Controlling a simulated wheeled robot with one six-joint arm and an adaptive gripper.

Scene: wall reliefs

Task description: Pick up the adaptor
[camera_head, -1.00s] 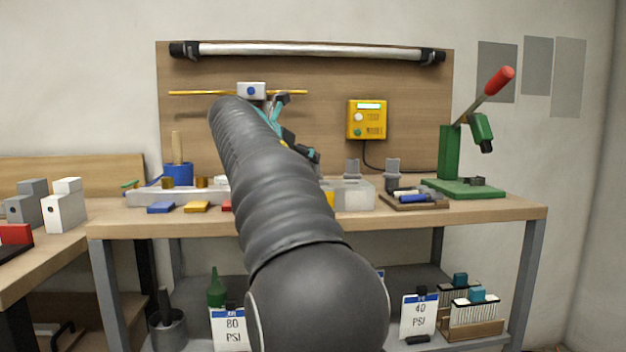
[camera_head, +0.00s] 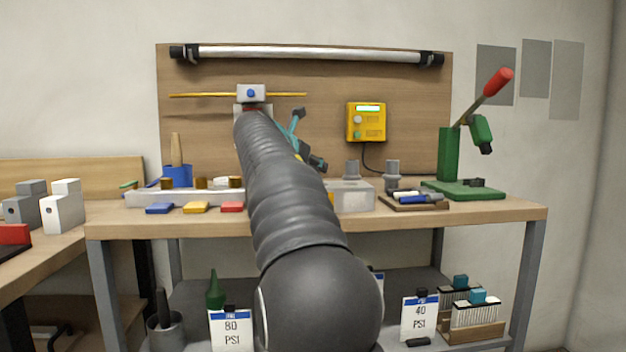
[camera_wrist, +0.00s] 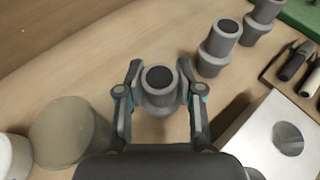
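A grey stepped adaptor (camera_wrist: 160,101) with a dark round top stands between the two fingers of my gripper (camera_wrist: 160,68) in the wrist view. The fingers lie along its left and right sides, close to it; they look open, and contact is not clear. Two more grey adaptors stand on the bench: the nearer one (camera_wrist: 216,50) and the farther one (camera_wrist: 261,21) in the wrist view. They also show in the head view, at left (camera_head: 352,169) and right (camera_head: 392,173). In the head view my arm hides the adaptor between the fingers and part of my gripper.
A pale box (camera_wrist: 268,136) with a round hole is close to the right finger. Grey (camera_wrist: 70,131) and white round things stand at left. A tool tray (camera_head: 415,203) and a green press (camera_head: 462,188) are to the right. The bench front (camera_head: 480,212) has free room.

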